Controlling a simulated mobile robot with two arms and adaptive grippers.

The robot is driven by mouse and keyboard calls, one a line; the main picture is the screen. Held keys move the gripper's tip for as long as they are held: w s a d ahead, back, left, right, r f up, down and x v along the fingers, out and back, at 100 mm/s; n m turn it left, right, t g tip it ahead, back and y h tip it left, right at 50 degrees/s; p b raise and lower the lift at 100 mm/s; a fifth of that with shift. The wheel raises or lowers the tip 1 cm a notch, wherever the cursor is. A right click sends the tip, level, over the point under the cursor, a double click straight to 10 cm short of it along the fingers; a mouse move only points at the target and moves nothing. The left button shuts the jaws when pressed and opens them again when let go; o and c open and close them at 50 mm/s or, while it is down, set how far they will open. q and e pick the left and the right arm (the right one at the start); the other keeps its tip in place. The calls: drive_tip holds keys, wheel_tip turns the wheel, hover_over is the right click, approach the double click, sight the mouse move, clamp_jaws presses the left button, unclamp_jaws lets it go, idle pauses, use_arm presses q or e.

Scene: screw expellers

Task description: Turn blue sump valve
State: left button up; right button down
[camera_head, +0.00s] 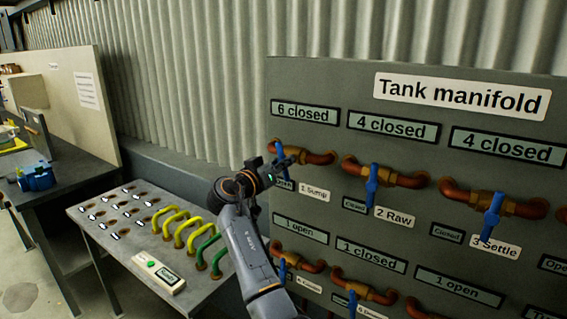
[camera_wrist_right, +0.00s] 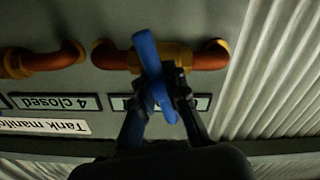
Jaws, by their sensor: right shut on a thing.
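The blue sump valve handle (camera_head: 279,149) is at the upper left of the Tank manifold panel, above the "1 Sump" label (camera_head: 314,190). It sits on a copper pipe (camera_head: 318,157). My right gripper (camera_head: 284,166) is at this handle and hides much of it. In the right wrist view, which is upside down, the blue handle (camera_wrist_right: 152,68) lies slightly tilted between the dark fingers (camera_wrist_right: 160,92), which are shut on it. The display above the sump valve reads "6 closed" (camera_head: 305,112). My left gripper is not in view.
Blue handles for Raw (camera_head: 371,186) and Settle (camera_head: 491,217) hang to the right, with another valve row below. A grey bench (camera_head: 141,246) with yellow and green handles (camera_head: 188,232) stands left of my arm. A corrugated wall (camera_head: 200,80) is behind.

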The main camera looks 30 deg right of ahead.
idle(0.3)
drive_tip(key=c, duration=0.8)
unclamp_jaws()
drive_tip(key=v, duration=1.2)
drive_tip(key=shift+w, duration=0.1)
